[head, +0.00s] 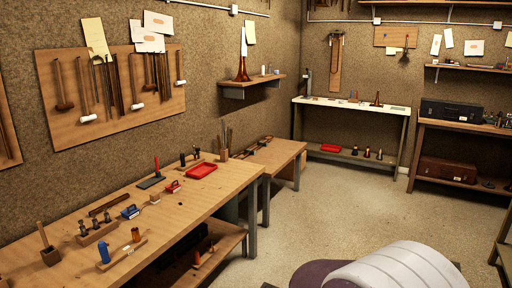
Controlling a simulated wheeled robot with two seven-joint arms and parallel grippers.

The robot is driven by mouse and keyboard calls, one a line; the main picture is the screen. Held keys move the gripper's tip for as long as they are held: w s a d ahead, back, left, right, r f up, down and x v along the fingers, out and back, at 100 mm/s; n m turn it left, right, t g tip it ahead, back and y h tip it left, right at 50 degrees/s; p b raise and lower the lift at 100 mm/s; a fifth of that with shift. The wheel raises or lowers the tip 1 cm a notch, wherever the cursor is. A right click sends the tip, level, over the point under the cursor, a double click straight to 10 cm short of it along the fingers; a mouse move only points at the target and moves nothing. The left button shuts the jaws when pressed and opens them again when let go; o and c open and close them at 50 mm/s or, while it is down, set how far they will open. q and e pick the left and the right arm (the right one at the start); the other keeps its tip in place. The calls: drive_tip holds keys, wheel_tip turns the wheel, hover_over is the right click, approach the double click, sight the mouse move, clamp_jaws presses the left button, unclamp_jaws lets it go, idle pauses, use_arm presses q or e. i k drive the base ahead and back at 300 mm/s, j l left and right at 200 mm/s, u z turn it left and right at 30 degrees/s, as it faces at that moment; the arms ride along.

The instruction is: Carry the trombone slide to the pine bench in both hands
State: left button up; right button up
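I cannot make out a trombone slide in the head view. A long light-wood workbench (185,212) runs along the left wall, and a shorter wooden bench (285,152) stands beyond its far end. I cannot tell which of the two is the pine bench. Some small items lie along the wall side of the shorter bench, too small to name. Neither of my grippers is in view.
The workbench holds a red tray (202,170), a blue bottle (104,252) and several tools. A white-topped table (345,104) stands at the back, and a shelf unit with a black case (452,112) is at right. The speckled floor (335,205) between is clear.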

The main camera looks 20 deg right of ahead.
sight(213, 190)
drive_tip(key=z, duration=0.2)
drive_tip(key=i+l+z, duration=0.35)
drive_tip(key=i+z, duration=0.35)
drive_tip(key=i+l+z, duration=0.1)
drive_tip(key=i+z, duration=0.25)
drive_tip(key=i, duration=4.25)
drive_tip(key=i+u, duration=0.2)
drive_tip(key=i, duration=0.35)
drive_tip(key=i+l+u, duration=0.25)
drive_tip(key=i, duration=0.35)
drive_tip(key=i+l+u, duration=0.2)
drive_tip(key=i, duration=0.35)
drive_tip(key=i+l+u, duration=0.2)
drive_tip(key=i, duration=0.3)
drive_tip(key=i+l+u, duration=0.25)
drive_tip(key=i+l, duration=0.25)
drive_tip(key=i+j+u, duration=0.15)
drive_tip(key=u, duration=0.3)
drive_tip(key=i+u, duration=0.15)
drive_tip(key=u, duration=0.35)
drive_tip(key=i+u, duration=0.2)
drive_tip(key=u, duration=0.25)
